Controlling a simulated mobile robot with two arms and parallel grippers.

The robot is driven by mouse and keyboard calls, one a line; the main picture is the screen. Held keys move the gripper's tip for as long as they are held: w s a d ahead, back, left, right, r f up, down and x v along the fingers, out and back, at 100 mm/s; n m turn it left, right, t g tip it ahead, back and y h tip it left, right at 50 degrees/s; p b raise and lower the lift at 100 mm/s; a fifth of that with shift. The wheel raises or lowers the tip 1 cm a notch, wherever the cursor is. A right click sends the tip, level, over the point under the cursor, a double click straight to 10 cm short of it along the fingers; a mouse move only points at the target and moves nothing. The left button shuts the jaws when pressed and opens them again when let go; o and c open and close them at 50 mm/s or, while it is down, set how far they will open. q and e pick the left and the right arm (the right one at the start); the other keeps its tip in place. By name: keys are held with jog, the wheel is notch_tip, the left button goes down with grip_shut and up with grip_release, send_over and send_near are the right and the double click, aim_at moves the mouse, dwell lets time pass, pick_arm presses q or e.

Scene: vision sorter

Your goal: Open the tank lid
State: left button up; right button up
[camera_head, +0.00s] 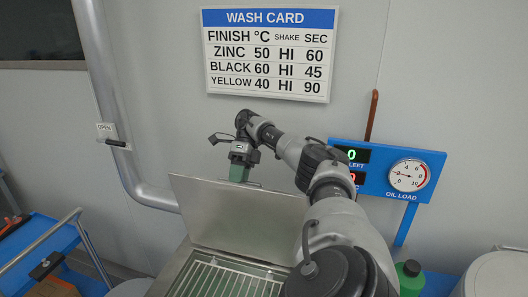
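The tank lid (240,219) is a flat metal panel. It stands raised, leaning back toward the wall, behind the tank opening. The tank (222,280) below it is open and shows a wire rack inside. My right arm reaches over from the lower right. My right gripper (240,177) points down at the lid's top edge, by a thin bar (254,184) there that looks like a handle. Its green fingertips are small, and whether they are closed on the bar cannot be told. My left gripper is out of view.
A wash card (268,50) hangs on the wall. A blue panel with an oil load gauge (409,175) is at right, partly behind my arm. A pipe (110,100) with a valve lever marked OPEN (112,142) runs at left. A blue cart (35,240) stands lower left.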

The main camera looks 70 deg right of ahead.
jog(key=s+r, duration=0.1)
jog(key=r, duration=0.2)
jog(key=shift+s+d, duration=0.15)
jog(key=shift+s, duration=0.2)
jog(key=s+r+b, duration=0.3)
jog(key=s+r, duration=0.3)
jog(key=s, duration=0.4)
jog(key=shift+r, duration=0.25)
